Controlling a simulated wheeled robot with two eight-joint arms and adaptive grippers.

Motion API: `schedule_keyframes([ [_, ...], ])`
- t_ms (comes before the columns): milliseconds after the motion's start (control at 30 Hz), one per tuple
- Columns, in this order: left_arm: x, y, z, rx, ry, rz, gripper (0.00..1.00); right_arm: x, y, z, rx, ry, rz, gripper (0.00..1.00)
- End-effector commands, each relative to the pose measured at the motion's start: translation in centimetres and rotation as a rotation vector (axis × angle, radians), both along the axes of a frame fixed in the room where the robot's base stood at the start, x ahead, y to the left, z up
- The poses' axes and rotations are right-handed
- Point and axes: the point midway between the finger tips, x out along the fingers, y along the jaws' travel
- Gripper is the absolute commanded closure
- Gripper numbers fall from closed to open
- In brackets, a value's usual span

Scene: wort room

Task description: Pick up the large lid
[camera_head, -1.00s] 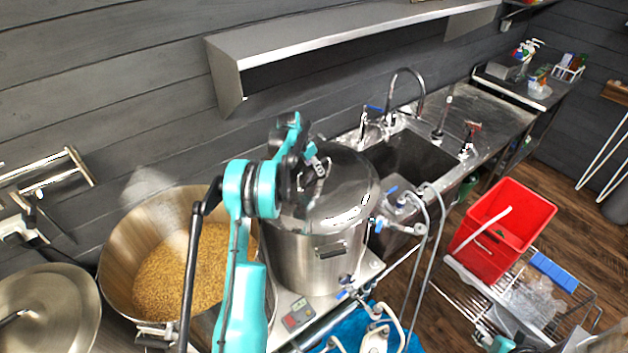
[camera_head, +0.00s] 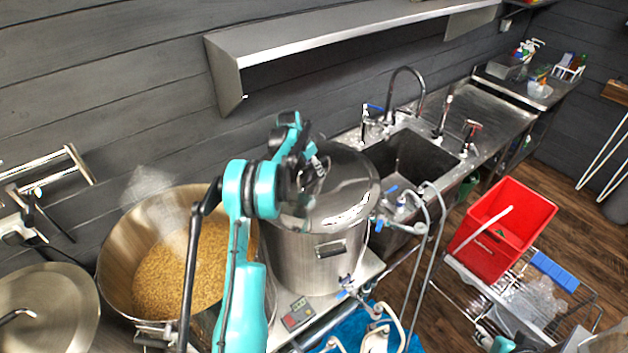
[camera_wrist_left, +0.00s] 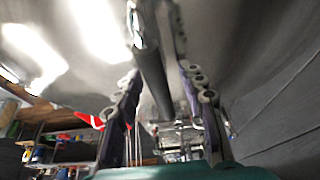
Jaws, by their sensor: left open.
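The large lid (camera_head: 345,180) is a shiny, domed steel cover on the tall steel kettle (camera_head: 300,258) in the middle of the head view. My left gripper (camera_head: 313,172) is over the lid's top and hides part of it. In the left wrist view, the lid's polished surface (camera_wrist_left: 225,35) fills the upper part. A dark bar handle (camera_wrist_left: 153,75) runs between the two fingers of my open left gripper (camera_wrist_left: 156,40). I cannot tell if either finger touches it.
An open steel vessel of grain (camera_head: 180,265) stands left of the kettle, with another round lid (camera_head: 45,315) beside it. A steel shelf (camera_head: 340,40) hangs on the wall behind. A sink (camera_head: 420,155), hoses and a red bin (camera_head: 500,230) lie to the right.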

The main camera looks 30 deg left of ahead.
Motion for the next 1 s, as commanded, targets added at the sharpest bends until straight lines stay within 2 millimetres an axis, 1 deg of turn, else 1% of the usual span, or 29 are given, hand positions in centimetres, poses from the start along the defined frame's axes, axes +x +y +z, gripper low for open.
schedule_keyframes([
  [67, 0.0, 0.0, 0.0, 0.000, 0.000, 0.000, 0.60, 0.0, 0.0, 0.0, 0.000, 0.000, 0.000, 0.57],
  [100, 0.0, 0.0, 0.0, 0.000, 0.000, 0.000, 0.65, 0.0, 0.0, 0.0, 0.000, 0.000, 0.000, 0.57],
  [167, 0.0, 0.0, 0.0, 0.000, 0.000, 0.000, 0.81, 0.0, 0.0, 0.0, 0.000, 0.000, 0.000, 0.57],
  [200, 0.0, 0.0, 0.0, 0.000, 0.000, 0.000, 0.92, 0.0, 0.0, 0.0, 0.000, 0.000, 0.000, 0.57],
  [233, 0.0, 0.0, 0.0, 0.000, 0.000, 0.000, 0.99, 0.0, 0.0, 0.0, 0.000, 0.000, 0.000, 0.57],
  [567, 0.0, 0.0, 0.1, 0.000, -0.001, 0.000, 1.00, 0.0, 0.0, 0.0, 0.000, 0.000, 0.000, 0.57],
  [733, 0.0, 0.0, 0.4, 0.000, -0.001, 0.000, 1.00, 0.0, 0.0, 0.4, 0.000, 0.000, 0.000, 0.57],
  [867, 0.0, 0.0, 0.9, 0.000, -0.001, 0.000, 1.00, 0.0, 0.0, 1.1, 0.000, 0.000, 0.000, 0.57],
  [1000, 0.0, 0.0, 2.2, 0.000, -0.001, 0.000, 1.00, 0.0, 0.0, 0.6, 0.000, 0.000, 0.000, 0.57],
])
